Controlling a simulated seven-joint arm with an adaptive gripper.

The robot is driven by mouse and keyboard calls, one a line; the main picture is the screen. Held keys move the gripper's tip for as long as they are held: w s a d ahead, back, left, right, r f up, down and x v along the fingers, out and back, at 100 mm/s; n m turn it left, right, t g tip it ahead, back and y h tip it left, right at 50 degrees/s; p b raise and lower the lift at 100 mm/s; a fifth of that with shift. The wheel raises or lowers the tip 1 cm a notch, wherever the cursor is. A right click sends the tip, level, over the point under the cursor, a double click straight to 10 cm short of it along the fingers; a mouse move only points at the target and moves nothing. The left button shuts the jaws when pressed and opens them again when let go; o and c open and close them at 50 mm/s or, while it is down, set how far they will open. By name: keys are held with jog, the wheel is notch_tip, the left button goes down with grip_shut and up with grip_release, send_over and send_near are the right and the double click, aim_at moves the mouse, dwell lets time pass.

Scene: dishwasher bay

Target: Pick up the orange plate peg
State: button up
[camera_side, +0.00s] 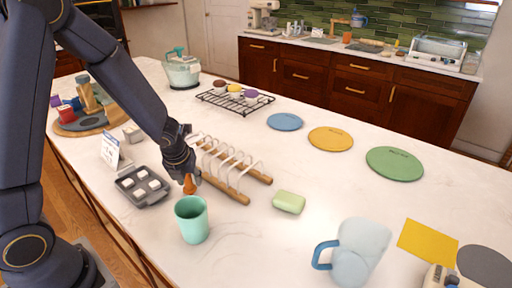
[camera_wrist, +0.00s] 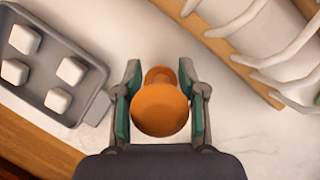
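The orange plate peg (camera_wrist: 160,108) has a broad rounded head and a narrower part beyond it. In the wrist view it lies between the two teal-padded fingers of my gripper (camera_wrist: 160,100). The pads run close along both sides of the head, but I cannot tell whether they press on it. In the side view the peg (camera_side: 189,187) shows just below my gripper (camera_side: 185,172), behind the teal cup, and its lower end is hard to make out.
The teal cup (camera_side: 192,222) stands close in front of the peg. A grey tray with white cubes (camera_side: 160,196) is to its left. A wooden rack with white wires (camera_side: 262,177) is to its right.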

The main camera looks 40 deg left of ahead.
grip_shut()
